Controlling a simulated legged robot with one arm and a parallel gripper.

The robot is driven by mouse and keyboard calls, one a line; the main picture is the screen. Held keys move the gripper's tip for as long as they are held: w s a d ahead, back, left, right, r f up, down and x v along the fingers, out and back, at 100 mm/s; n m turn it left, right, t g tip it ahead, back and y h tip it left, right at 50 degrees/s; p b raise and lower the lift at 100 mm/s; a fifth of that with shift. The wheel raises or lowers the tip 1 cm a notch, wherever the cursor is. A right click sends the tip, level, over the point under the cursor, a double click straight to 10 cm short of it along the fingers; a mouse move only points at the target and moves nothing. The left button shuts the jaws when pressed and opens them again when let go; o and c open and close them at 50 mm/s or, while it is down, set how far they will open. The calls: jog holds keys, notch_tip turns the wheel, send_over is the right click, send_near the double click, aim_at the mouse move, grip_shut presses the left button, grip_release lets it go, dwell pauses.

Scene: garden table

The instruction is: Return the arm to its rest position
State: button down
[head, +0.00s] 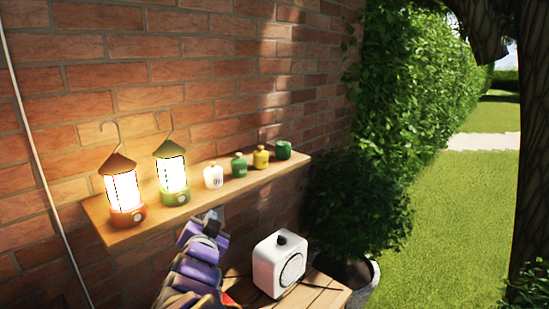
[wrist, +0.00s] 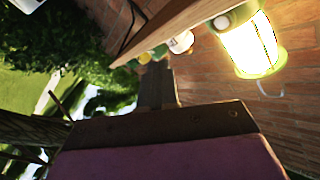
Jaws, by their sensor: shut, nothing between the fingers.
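My arm, in purple segments, rises from the bottom of the head view. My gripper (head: 211,221) is at its upper end, just below and in front of the shelf's front edge. In the wrist view my gripper (wrist: 157,75) shows as dark fingers that are shut and empty. They point toward the underside of the wooden shelf (wrist: 175,25), near the small jars. The exact gap to the shelf is hard to tell.
The wall shelf (head: 225,197) holds an orange lantern (head: 125,190) and a green lantern (head: 172,173), both lit, and several small jars (head: 239,166). A white speaker-like box (head: 279,264) stands on a slatted table (head: 325,288) right of my arm. A potted bush (head: 350,200) stands beyond.

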jog(key=s+d+f+n+g+y, duration=0.1)
jog(key=s+d+f+n+g, duration=0.1)
jog(key=s+d+f+g, duration=0.45)
jog(key=s+d+f+n+g, duration=0.2)
jog(key=s+d+f+g, duration=0.2)
jog(key=s+d, duration=0.45)
jog(key=s+d+f+g+h, duration=0.1)
jog(key=s+d+f+g, duration=0.1)
jog(key=s+d, duration=0.3)
jog(key=s+d+f+n+g+h, duration=0.1)
jog(key=s+d+g, duration=0.2)
jog(key=s, duration=0.9)
jog(key=s+d+f+g, duration=0.2)
jog(key=s+d+g, duration=0.1)
jog(key=s+d, duration=0.6)
jog(key=shift+f+g+h, duration=0.35)
jog(key=shift+h, duration=0.05)
